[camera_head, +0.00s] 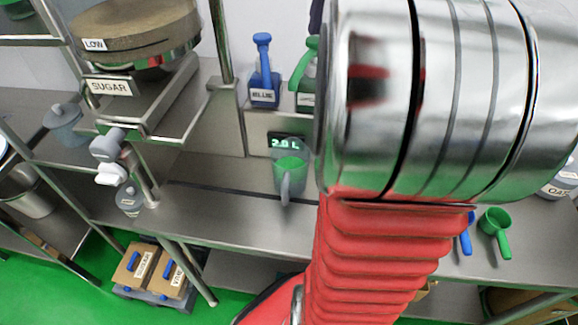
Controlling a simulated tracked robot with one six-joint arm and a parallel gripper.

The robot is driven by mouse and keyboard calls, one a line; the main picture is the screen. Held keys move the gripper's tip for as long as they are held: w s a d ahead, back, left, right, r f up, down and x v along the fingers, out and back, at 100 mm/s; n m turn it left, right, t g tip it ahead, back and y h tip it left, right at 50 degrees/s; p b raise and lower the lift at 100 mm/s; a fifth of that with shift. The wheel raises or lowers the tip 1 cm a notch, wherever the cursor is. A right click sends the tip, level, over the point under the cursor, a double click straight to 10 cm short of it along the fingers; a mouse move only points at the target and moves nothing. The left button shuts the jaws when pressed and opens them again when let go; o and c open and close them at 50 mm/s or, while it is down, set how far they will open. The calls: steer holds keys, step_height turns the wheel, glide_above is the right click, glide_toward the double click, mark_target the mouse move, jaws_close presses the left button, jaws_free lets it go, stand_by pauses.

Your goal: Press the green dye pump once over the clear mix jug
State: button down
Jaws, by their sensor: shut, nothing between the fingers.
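The green dye pump (305,93) stands on a raised metal ledge at the back, with a label on its front. My arm covers its right side. The clear mix jug (290,178) is on the counter below the ledge, its handle towards me. Something green shows in or through the jug. A small dark display with green digits (287,142) is just behind it. My arm, a large metal joint and red bellows, fills the middle right. My gripper is not visible, so its place relative to the pump cannot be told.
A blue pump (264,85) labelled BLUE stands left of the green one. A SUGAR dispenser (109,85) and metal posts are at the left. A green scoop (495,230) and a blue scoop (466,238) lie at the right. The counter left of the jug is largely clear.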

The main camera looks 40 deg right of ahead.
stand_by(0.4)
step_height(320, 180, up, 6)
stand_by(0.8)
stand_by(0.5)
